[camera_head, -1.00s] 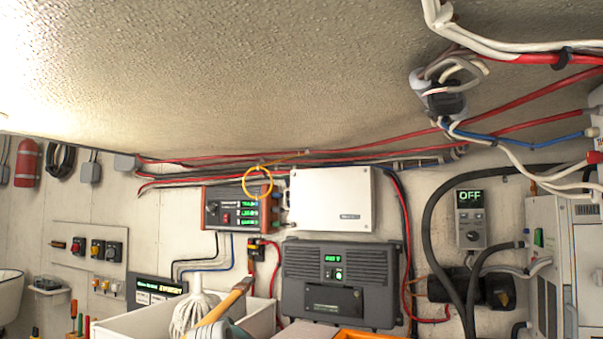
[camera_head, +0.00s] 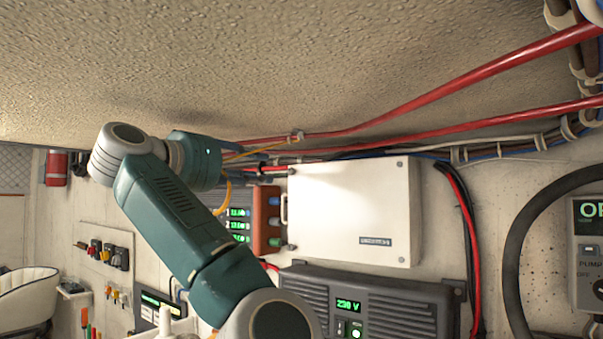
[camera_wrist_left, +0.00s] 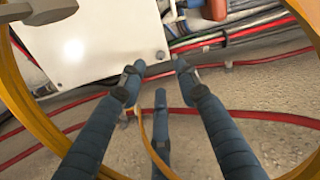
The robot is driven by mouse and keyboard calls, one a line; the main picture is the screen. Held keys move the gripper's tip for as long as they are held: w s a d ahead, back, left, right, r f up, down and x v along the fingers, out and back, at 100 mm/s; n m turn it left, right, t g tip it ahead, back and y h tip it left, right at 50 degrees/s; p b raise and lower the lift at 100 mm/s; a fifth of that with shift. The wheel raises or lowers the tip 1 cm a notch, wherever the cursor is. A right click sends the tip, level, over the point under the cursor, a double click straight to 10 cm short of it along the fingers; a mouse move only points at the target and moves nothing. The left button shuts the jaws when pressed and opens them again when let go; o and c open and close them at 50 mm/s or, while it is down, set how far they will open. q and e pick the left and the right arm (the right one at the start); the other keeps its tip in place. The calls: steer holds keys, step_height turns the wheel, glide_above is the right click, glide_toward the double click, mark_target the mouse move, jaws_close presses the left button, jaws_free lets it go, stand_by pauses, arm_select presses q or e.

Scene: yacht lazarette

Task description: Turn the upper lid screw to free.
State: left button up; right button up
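The white lid box (camera_head: 350,212) hangs on the back wall; it also shows in the left wrist view (camera_wrist_left: 95,45). A small dark fitting (camera_head: 291,170) sits at the lid's upper left edge and another (camera_head: 291,247) lower down; I cannot tell their turned position. In the wrist view a small round screw head (camera_wrist_left: 160,55) shows at the box corner, just beyond my fingertips. My left gripper (camera_wrist_left: 158,70) has its fingers apart with nothing between them, short of the box. In the head view my left arm hides most of the gripper. My right gripper is out of view.
A yellow loop (camera_head: 225,192) hangs by my left wrist; in the wrist view it curves around the fingers. Red cables (camera_head: 430,95) run along the ceiling edge. An orange-ended panel (camera_head: 266,220) adjoins the box's left, and a dark 230 V unit (camera_head: 400,305) lies below.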

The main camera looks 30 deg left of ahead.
mark_target(290, 172)
arm_select(q)
steer(key=w+p, duration=0.2)
steer(key=w, duration=0.1)
steer(key=w+p, duration=0.2)
steer(key=w, duration=0.1)
steer(key=w+d+p, duration=0.1)
steer(key=w+p, duration=0.1)
steer(key=w, duration=0.1)
steer(key=shift+w+r, duration=0.2)
steer(key=shift+w, duration=0.2)
steer(key=shift+w+a+f+p, duration=0.1)
steer(key=shift+w+p, duration=0.15)
steer(key=shift+p, duration=0.1)
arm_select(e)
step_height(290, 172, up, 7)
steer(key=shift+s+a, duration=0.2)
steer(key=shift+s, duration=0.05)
arm_select(q)
steer(key=shift+s, duration=0.1)
steer(key=shift+c, duration=0.5)
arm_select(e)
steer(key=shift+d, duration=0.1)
arm_select(q)
jaws_close()
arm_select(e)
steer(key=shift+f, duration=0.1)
